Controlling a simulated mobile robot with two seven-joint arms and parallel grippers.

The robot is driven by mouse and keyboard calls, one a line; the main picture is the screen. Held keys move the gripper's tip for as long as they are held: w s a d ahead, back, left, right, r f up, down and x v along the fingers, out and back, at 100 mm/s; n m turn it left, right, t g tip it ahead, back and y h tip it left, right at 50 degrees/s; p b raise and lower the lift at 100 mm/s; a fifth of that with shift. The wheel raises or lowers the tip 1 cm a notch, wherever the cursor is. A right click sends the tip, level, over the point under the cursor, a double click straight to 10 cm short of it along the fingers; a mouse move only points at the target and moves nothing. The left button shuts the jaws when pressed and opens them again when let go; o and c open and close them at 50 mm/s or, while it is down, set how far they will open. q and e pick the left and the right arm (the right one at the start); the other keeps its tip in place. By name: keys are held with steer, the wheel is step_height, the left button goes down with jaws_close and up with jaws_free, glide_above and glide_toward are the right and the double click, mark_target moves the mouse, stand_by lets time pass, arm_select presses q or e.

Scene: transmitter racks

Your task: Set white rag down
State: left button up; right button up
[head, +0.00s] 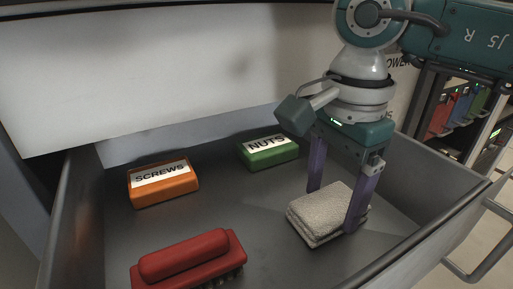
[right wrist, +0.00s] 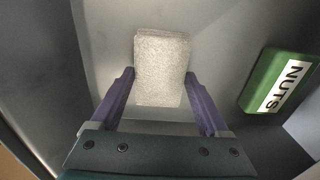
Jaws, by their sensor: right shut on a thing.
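The white rag (head: 322,214) is a folded, speckled pale cloth low over the drawer floor at the right side. I cannot tell for sure whether its underside touches the floor. My right gripper (head: 333,208) points down with its purple fingers on either side of the rag and is shut on it. In the right wrist view the rag (right wrist: 162,65) shows between the two fingertips (right wrist: 160,76), its far part reaching beyond them. My left gripper is not in view.
The open grey drawer (head: 415,170) also holds an orange SCREWS box (head: 160,192), a green NUTS box (head: 268,156) left of my right gripper, and a red brush (head: 190,258) at the front. Bare floor lies in the middle. The drawer's right wall is close to the rag.

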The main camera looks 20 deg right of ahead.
mark_target(331, 203)
steer(key=o, duration=1.1)
steer(key=shift+c, duration=0.2)
steer(key=shift+r, duration=0.1)
steer(key=shift+r, duration=0.4)
step_height(331, 203, up, 11)
steer(key=p, duration=0.1)
steer(key=shift+p, duration=0.4)
steer(key=shift+a, duration=0.15)
